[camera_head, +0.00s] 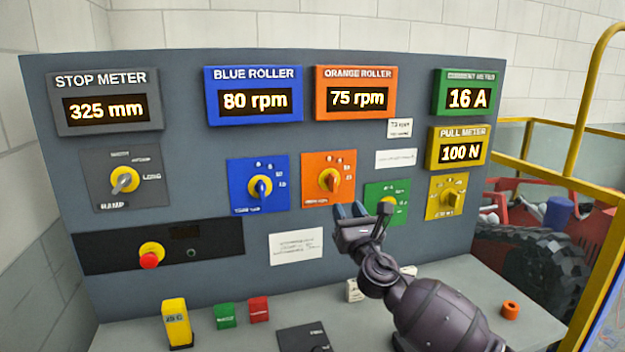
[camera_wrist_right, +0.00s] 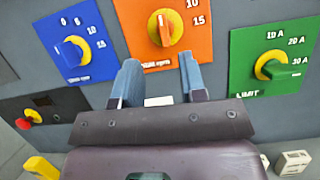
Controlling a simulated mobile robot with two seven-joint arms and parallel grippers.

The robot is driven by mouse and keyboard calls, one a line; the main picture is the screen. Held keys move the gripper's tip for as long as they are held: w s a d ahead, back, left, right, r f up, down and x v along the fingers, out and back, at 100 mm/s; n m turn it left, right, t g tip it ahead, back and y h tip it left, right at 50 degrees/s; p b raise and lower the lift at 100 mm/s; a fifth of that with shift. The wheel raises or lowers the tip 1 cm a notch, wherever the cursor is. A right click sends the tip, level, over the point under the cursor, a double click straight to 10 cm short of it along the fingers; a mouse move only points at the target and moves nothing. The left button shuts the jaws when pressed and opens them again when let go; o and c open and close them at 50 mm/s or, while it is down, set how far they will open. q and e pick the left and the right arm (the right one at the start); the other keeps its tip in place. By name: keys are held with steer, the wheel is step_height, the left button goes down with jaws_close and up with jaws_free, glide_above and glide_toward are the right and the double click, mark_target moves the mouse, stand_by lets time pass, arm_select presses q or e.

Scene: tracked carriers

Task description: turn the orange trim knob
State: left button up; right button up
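The orange trim knob (camera_head: 332,179) sits on a yellow disc in an orange plate (camera_head: 318,196) on the grey panel. It also shows at the top middle of the right wrist view (camera_wrist_right: 164,30), its grip standing near upright. The orange roller meter (camera_head: 356,94) above reads 75 rpm. My right gripper (camera_head: 350,211) is below and slightly right of the orange plate, apart from the knob. In the right wrist view its two blue-grey fingers (camera_wrist_right: 158,80) stand wide apart with nothing between them, just below the knob. My left gripper is in neither view.
The blue knob (camera_head: 260,187) is left of the orange plate. The green knob (camera_head: 390,206) is to the right, partly behind my right gripper. A yellow knob (camera_head: 452,197) lies farther right. A red button (camera_head: 149,260) is lower left. Small blocks stand on the ledge.

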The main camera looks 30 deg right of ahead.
mark_target(335, 182)
steer(key=shift+n, duration=0.3)
steer(key=x, duration=1)
steer(key=shift+w+d+r, duration=0.1)
steer(key=shift+w+d, duration=0.15)
jaws_close()
